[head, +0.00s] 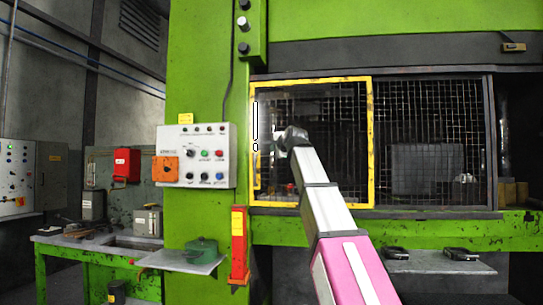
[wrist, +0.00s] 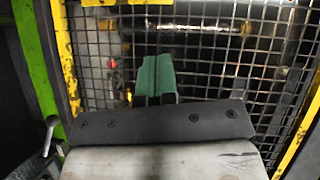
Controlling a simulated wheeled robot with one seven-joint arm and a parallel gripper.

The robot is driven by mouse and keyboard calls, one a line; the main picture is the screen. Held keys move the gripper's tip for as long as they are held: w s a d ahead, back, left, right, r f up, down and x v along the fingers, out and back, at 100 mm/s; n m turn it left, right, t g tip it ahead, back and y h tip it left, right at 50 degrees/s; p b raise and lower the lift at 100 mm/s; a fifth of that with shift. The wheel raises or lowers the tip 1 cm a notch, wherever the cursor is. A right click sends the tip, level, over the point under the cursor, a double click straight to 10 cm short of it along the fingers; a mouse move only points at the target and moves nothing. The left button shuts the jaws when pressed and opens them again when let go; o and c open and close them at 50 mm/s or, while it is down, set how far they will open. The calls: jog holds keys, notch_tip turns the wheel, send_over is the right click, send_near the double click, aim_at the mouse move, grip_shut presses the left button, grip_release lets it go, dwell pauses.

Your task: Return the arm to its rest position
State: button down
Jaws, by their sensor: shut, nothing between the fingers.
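My arm reaches up from the lower right in the head view. My gripper (head: 284,140) is at its far end, in front of the yellow-framed mesh door (head: 371,140) of the green press. In the wrist view, the two green fingers of my gripper (wrist: 155,76) are side by side and shut, with nothing held. The mesh (wrist: 215,50) fills the view behind them. I cannot tell the exact gap between the fingertips and the mesh.
A control panel (head: 214,152) with buttons is on the green column left of the door. Below it are a red-orange post (head: 239,245) and a shelf with a green pot (head: 201,250). A ledge (head: 430,264) with dark devices is at right. A lever (wrist: 50,135) is at left in the wrist view.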

jog(key=s+d+f+n+g+h, duration=0.1)
jog(key=d+f+n+g, duration=0.1)
jog(key=f, duration=1.4)
jog(key=d+f+n+g+h, duration=0.1)
jog(key=d+f+n+g, duration=0.15)
jog(key=f, duration=1.25)
jog(key=s+d+f+n+g+h, duration=0.1)
jog(key=d+f+g, duration=0.15)
jog(key=f, duration=1.35)
jog(key=s+d+f+n+g+h, duration=0.1)
jog(key=s+d+f+n+g, duration=0.1)
jog(key=s+f, duration=0.6)
jog(key=s+d+f+n+g, duration=0.2)
jog(key=s+f, duration=0.7)
jog(key=f, duration=0.6)
jog(key=s+d+f+n+g+h, duration=0.1)
jog(key=s+d+f+n+g, duration=0.1)
jog(key=s+f, duration=0.6)
notch_tip(320, 180, down, 4)
jog(key=shift+s+r+n+g+h, duration=0.1)
jog(key=shift+s+n+g+h, duration=0.3)
jog(key=shift+g, duration=0.8)
jog(key=shift+w, duration=0.15)
